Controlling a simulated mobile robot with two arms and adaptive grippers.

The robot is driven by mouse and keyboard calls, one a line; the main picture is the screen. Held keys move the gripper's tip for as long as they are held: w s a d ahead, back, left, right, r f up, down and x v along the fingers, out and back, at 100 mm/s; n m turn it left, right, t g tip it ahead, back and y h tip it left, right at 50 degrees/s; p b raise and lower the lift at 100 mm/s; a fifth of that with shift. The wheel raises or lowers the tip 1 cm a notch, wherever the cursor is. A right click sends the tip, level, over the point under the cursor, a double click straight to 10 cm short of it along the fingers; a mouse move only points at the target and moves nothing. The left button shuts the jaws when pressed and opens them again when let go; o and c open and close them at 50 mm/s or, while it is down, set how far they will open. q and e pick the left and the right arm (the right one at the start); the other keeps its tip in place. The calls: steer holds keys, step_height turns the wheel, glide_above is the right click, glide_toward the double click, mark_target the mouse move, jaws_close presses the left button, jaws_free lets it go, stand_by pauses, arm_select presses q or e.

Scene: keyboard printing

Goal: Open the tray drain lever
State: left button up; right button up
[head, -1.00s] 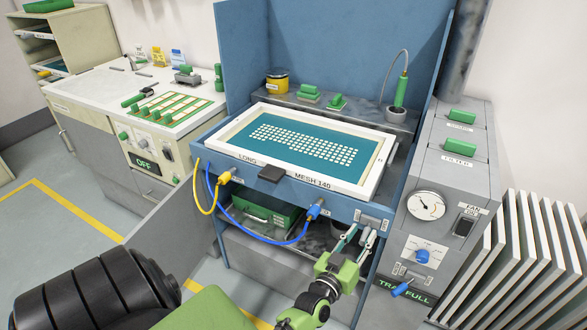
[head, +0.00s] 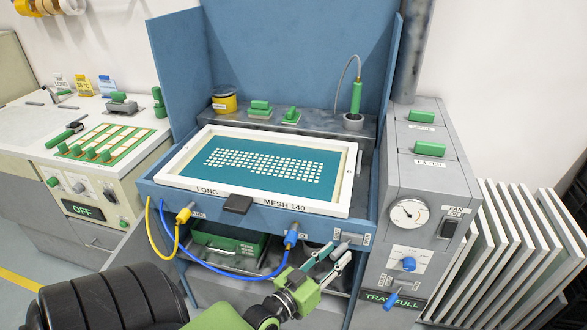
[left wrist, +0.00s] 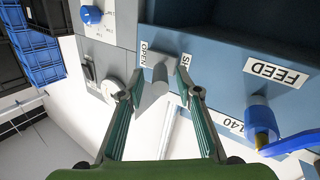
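A grey lever (head: 347,243) sits on the front rail of the blue bench, at its right end, by a small label. In the left wrist view the lever (left wrist: 151,92) points out from its plate between the word OPEN on the left and a partly hidden word starting with S on the right. My left gripper (head: 331,257) is just in front of it in the head view. In the wrist view its two green fingers (left wrist: 160,82) are apart, one on each side of the lever. I cannot tell whether either finger touches it. My right gripper is out of view.
A white-framed screen (head: 345,180) lies on the bench. A yellow connector (head: 184,215) and a blue connector (head: 291,238) with hoses are on the front rail. A grey cabinet (head: 450,190) at right has a blue lever (head: 393,299) by a TRAY FULL sign. White panels (head: 510,250) stand farther right.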

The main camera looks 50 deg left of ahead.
arm_select(q)
steer(key=s+b, duration=0.1)
steer(key=s, duration=1.1)
steer(key=s+d+f+m+g, duration=0.1)
steer(key=s+f+g, duration=0.2)
steer(key=f, duration=1.1)
steer(key=s+d+f+m+g, duration=0.1)
steer(key=s+f+g, duration=0.3)
steer(key=f, duration=1)
steer(key=shift+s+d, duration=0.15)
steer(key=shift+d, duration=0.25)
